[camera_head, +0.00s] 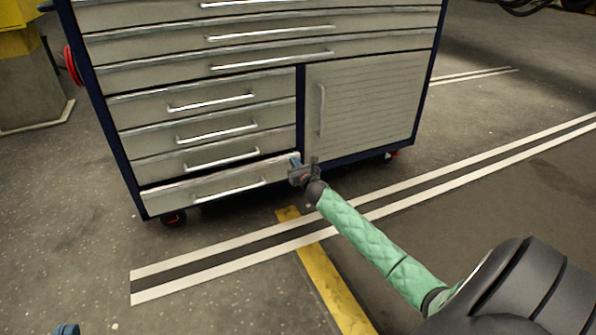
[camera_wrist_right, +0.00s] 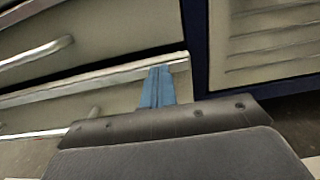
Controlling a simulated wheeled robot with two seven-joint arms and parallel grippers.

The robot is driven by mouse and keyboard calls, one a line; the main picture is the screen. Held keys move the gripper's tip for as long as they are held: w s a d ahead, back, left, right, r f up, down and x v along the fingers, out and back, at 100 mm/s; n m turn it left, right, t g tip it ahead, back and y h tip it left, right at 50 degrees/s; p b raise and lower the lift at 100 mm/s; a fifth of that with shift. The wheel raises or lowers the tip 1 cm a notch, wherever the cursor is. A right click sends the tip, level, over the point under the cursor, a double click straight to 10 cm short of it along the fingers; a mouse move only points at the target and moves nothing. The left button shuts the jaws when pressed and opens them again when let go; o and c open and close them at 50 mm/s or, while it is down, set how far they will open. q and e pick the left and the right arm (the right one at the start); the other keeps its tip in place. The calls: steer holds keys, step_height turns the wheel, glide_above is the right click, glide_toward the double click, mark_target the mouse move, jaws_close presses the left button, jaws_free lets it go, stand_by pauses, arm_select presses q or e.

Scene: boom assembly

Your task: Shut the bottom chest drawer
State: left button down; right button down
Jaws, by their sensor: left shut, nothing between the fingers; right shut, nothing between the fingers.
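The chest's bottom drawer (camera_head: 215,187) is a pale grey front with a long bar handle (camera_head: 230,190). It stands out a little from the drawers above, with a dark gap along its top edge. My right gripper (camera_head: 296,164) is at the right end of this drawer front. In the right wrist view its blue fingers (camera_wrist_right: 158,86) are together, overlapping the drawer front (camera_wrist_right: 120,92) near its right end; I cannot tell whether they touch. My left gripper (camera_head: 67,329) shows only as a blue tip at the bottom left edge, shut and far from the drawer.
The tool chest (camera_head: 125,150) stands on casters, its other drawers flush. A cabinet door (camera_head: 365,105) is right of the lower drawers, beyond a dark blue post (camera_wrist_right: 195,50). The floor in front is clear, with white and yellow lines. A yellow object (camera_head: 20,30) stands at the far left.

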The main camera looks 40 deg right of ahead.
mark_target(291, 154)
steer(key=shift+w, duration=0.2)
steer(key=shift+d, duration=0.1)
steer(key=x, duration=0.4)
steer(key=shift+w, duration=0.2)
steer(key=shift+d+r, duration=0.25)
